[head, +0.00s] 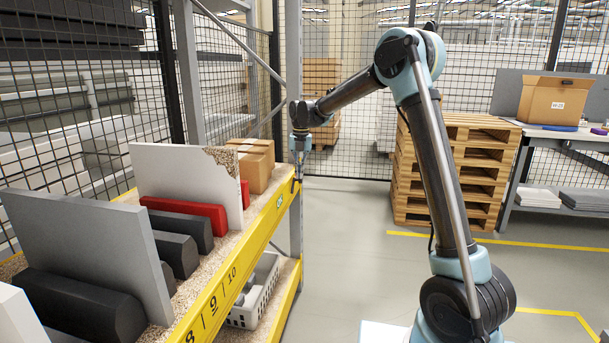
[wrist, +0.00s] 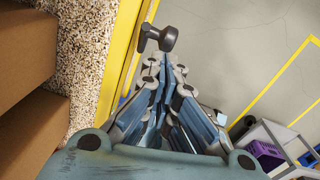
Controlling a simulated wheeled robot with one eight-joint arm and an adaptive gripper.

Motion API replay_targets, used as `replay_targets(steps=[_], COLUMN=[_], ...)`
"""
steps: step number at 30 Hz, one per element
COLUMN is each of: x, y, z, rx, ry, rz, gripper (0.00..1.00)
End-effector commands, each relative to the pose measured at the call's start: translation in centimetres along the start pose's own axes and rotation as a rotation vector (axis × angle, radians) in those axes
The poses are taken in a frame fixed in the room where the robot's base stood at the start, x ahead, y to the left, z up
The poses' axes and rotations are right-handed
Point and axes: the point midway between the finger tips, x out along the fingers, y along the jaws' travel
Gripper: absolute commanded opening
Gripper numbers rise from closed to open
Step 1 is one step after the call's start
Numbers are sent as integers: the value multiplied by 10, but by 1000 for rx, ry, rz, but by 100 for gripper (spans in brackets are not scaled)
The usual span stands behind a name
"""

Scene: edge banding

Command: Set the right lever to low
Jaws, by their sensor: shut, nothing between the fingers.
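A dark grey lever (wrist: 158,38) with a rounded knob shows in the wrist view, beside the yellow shelf beam (wrist: 127,50). I cannot tell its setting, or whether it is the right one of several. My gripper (wrist: 166,62) is shut and empty, its blue-grey fingers drawn together with the tips just below the knob in the picture. I cannot tell if they touch it. In the head view my gripper (head: 298,176) points down at the far end of the yellow beam (head: 235,265). The lever cannot be made out clearly there.
The shelf carries cardboard boxes (head: 253,163), a white panel (head: 180,185), a grey panel (head: 95,245), and red and black blocks. A grey basket (head: 255,290) sits on the lower shelf. Stacked pallets (head: 455,170) and a workbench (head: 570,135) stand right. The floor between is clear.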

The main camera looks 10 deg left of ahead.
Motion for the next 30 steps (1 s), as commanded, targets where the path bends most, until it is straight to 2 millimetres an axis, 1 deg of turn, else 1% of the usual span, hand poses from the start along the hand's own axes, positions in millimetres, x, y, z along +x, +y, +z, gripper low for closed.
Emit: replay_targets(steps=[6, 12, 30], x=[2, 4, 4], y=[-5, -7, -8], z=[12, 18, 20], rx=[6, 6, 6], ry=[-1, -1, -1], rz=[0, 0, 0], gripper=[0, 0, 0])
